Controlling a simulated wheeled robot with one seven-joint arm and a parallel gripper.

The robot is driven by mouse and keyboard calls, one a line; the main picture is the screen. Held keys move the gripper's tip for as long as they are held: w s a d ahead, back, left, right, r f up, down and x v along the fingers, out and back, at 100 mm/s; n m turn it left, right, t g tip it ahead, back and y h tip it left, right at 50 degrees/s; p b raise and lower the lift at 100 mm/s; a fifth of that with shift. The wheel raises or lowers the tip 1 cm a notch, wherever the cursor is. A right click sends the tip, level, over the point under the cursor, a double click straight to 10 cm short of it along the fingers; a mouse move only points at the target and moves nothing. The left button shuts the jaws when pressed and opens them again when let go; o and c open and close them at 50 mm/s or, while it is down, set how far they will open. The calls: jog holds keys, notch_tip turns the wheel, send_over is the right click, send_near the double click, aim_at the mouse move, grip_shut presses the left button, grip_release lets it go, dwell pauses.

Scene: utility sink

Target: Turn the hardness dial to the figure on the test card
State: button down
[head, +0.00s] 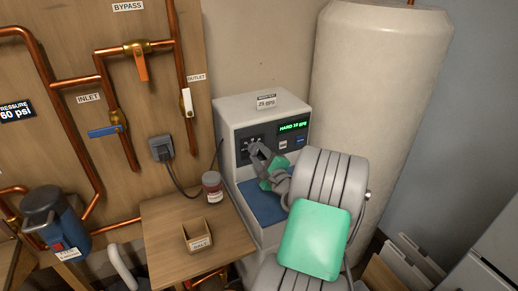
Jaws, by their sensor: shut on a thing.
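The test card (266,102) stands on top of the white softener unit (245,113). It appears to read 25 GPG in small print. The unit's green display (293,127) appears to read HARD 10 GPG. My gripper (256,149) is at the dark dial panel (243,143), left of the display. Its fingers are shut on the hardness dial, which they mostly hide. A few pale scale marks show above the fingers. The dial's pointer cannot be made out.
Two small buttons (283,145) sit below the display, right of my gripper. A tall pale tank (375,80) stands close behind on the right. A wooden table (160,232) at the left holds a jar (212,187) and an open box (197,236).

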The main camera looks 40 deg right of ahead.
jog(key=shift+m+p, duration=0.85)
jog(key=shift+m, duration=0.75)
jog(key=c, duration=0.9)
grip_release()
jog(key=shift+c, duration=0.2)
jog(key=b+v, duration=0.1)
jog(key=v, duration=0.6)
jog(key=shift+s, duration=0.4)
jog(key=shift+a, duration=0.15)
